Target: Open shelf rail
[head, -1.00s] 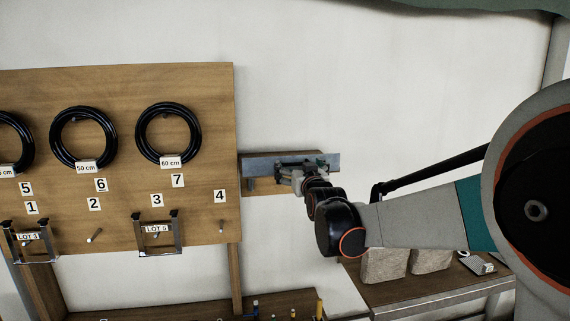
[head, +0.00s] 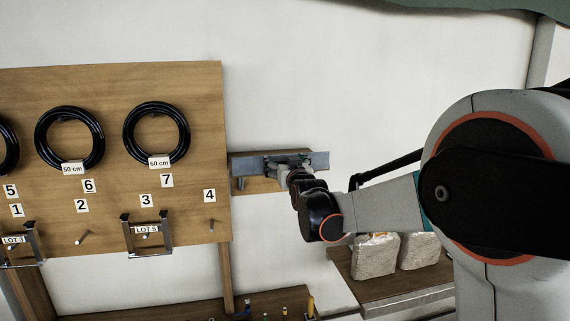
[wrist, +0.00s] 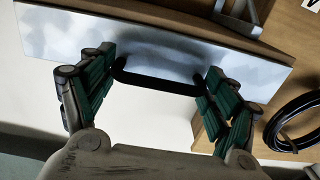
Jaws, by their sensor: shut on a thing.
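The shelf rail (head: 318,160) is a flat grey metal strip on the wall, just right of the pegboard, in front of a small wooden shelf (head: 262,185). In the wrist view the rail (wrist: 85,38) runs across the top, with a black bar handle (wrist: 155,82) on its face. In the head view my gripper (head: 284,166) is at the rail's middle, and my wrist hides the handle.
The wooden pegboard (head: 110,110) on the left carries black hose coils (head: 157,135) and metal brackets (head: 148,236). Filled bags (head: 375,257) stand on a low bench at the lower right. A bare white wall is above the rail.

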